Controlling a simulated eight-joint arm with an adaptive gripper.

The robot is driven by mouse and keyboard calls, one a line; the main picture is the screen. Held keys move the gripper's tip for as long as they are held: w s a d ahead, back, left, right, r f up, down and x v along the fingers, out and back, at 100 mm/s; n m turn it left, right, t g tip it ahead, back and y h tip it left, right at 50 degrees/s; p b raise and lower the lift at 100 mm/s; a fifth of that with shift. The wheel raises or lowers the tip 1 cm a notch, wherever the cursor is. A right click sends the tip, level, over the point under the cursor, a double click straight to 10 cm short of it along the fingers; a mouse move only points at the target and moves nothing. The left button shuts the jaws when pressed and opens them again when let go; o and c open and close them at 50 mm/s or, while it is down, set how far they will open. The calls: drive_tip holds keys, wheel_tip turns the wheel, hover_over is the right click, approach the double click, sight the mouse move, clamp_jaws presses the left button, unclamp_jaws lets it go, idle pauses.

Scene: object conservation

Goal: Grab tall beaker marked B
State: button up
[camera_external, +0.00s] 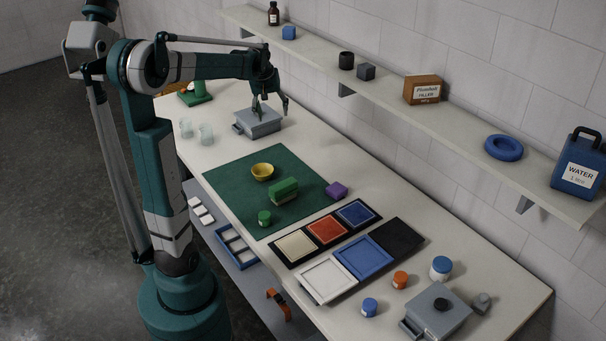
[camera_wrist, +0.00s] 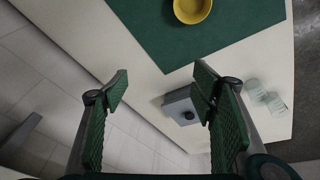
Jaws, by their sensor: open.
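Two clear glass beakers stand at the far left end of the bench, a left one (camera_external: 186,127) and a right one (camera_external: 205,134). They also show at the right of the wrist view, one upper (camera_wrist: 254,89) and one lower (camera_wrist: 274,104). No letter is readable on either, so I cannot tell which is marked B. My gripper (camera_external: 271,104) is open and empty above the grey box, to the right of the beakers. In the wrist view its green-padded fingers (camera_wrist: 162,86) are wide apart, and the beakers lie outside them, beyond the right finger.
The grey box (camera_external: 258,124) stands below my gripper. A green stand (camera_external: 197,97) is behind the beakers. A green mat (camera_external: 232,190) holds a yellow bowl (camera_external: 262,172) and green blocks. A wall shelf (camera_external: 320,50) runs along the right. Bare bench lies between beakers and box.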

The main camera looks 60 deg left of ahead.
drive_tip(key=a+f+n+g+p, duration=0.1)
drive_tip(key=a+f+n+p, duration=0.15)
drive_tip(key=a, duration=1.35)
drive_tip(key=n+g+h+p, duration=0.1)
drive_tip(key=n+p, duration=0.2)
drive_tip(key=n, duration=0.2)
approach(184, 118)
drive_tip(key=w+d+r, duration=0.2)
drive_tip(key=w+d, duration=0.9)
drive_tip(key=d, duration=0.3)
drive_tip(key=s+a+f+n+p, duration=0.1)
drive_tip(key=s+a+f, duration=0.2)
drive_tip(key=s+a, duration=0.2)
drive_tip(key=s+a+f+n+h+p, duration=0.1)
drive_tip(key=s+a+f+n, duration=0.1)
drive_tip(key=s+a+f, duration=0.2)
drive_tip(key=s+a, duration=0.2)
drive_tip(key=a, duration=0.1)
drive_tip(key=shift+f+g, duration=0.2)
drive_tip(key=shift+g, duration=0.2)
drive_tip(key=shift+a, duration=0.15)
drive_tip(key=shift+f, duration=1.35)
